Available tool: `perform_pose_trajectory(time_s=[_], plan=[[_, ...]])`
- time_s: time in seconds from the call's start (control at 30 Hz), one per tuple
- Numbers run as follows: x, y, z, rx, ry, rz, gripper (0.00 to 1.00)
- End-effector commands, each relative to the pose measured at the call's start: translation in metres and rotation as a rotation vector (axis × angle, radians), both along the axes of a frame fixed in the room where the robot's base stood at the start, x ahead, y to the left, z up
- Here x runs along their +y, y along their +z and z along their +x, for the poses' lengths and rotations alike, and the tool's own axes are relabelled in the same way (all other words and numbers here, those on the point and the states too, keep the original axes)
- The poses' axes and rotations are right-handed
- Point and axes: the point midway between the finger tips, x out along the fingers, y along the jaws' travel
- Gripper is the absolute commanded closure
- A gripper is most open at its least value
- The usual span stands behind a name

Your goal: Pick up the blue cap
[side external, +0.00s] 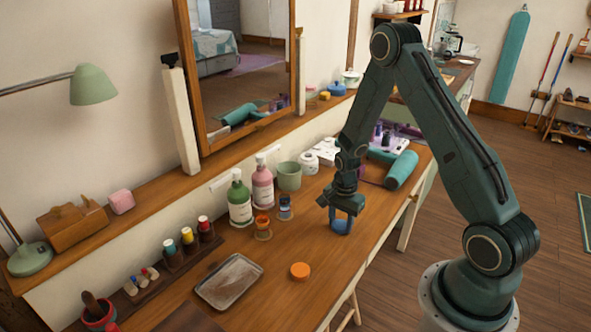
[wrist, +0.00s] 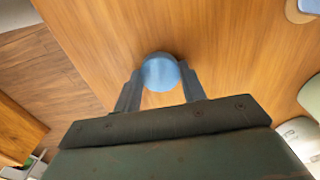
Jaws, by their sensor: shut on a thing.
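The blue cap (wrist: 160,72) is round and sits between the two fingertips of my gripper (wrist: 158,84) in the wrist view. The fingers touch it on both sides, so my gripper is shut on it. In the side view the blue cap (side external: 341,226) shows low between the fingers of my gripper (side external: 342,215), near the right edge of the wooden table (side external: 330,275). I cannot tell whether the cap touches the table or hangs just above it.
An orange cap (side external: 300,270) lies nearer the front, beside a metal tray (side external: 229,281). A green bottle (side external: 240,203), a pink bottle (side external: 262,187) and small jars stand left of my gripper. A teal roll (side external: 401,171) lies behind. The table between the orange cap and my gripper is clear.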

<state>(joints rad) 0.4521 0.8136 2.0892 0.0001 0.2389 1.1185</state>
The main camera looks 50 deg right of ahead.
Motion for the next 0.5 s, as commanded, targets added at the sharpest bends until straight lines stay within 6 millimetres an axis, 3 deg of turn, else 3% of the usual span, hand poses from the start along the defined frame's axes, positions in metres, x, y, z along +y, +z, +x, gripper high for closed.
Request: perform_pose_trajectory(time_s=[0.27, 0.5], plan=[[0.0, 0.007, 0.001, -0.002, 0.0, -0.001, 0.8], [0.0, 0.027, 0.001, -0.002, 0.0, -0.001, 0.8]])
